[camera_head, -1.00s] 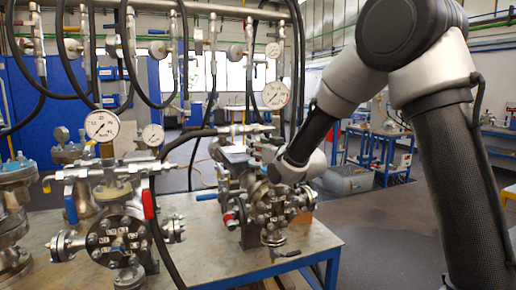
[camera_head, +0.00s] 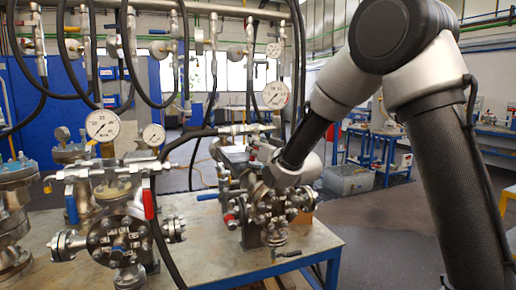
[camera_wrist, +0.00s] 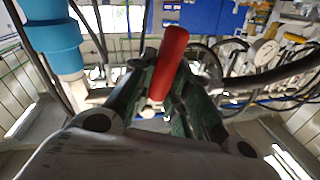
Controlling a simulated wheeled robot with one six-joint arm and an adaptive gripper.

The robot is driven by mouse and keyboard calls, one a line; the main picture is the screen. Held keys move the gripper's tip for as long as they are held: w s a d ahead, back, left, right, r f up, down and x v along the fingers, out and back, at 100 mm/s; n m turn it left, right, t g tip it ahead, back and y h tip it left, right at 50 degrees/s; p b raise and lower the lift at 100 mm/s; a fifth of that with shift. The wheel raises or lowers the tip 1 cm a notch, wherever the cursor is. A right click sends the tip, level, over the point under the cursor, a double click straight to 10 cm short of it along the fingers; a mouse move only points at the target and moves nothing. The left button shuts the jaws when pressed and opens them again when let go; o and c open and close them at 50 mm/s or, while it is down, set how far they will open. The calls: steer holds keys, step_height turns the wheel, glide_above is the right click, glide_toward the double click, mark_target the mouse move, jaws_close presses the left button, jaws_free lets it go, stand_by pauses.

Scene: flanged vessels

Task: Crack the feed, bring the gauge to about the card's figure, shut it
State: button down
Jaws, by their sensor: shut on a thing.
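My gripper (camera_wrist: 165,80) is shut on a red lever handle (camera_wrist: 170,58), which stands up between the two fingers in the wrist view. In the head view my wrist reaches the right flanged vessel (camera_head: 270,212), and the fingers are largely lost among the fittings there. A large white dial gauge (camera_head: 276,94) stands above this vessel; its needle is too small to read. The left vessel (camera_head: 118,240) carries another large gauge (camera_head: 102,125) and has a red handle (camera_head: 149,205) and a blue handle (camera_head: 71,208). I cannot make out the card.
Both vessels stand on a metal-topped bench with a blue edge (camera_head: 270,268). Black hoses hang from the pipes above, and one hose (camera_head: 160,235) runs down between the vessels. A small gauge (camera_head: 153,135) is behind the left vessel. Open floor (camera_head: 375,235) lies right of the bench.

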steer(key=shift+a, duration=0.1)
steer(key=c, duration=1.3)
jaws_free()
steer(key=shift+c, duration=0.2)
steer(key=v, duration=1.2)
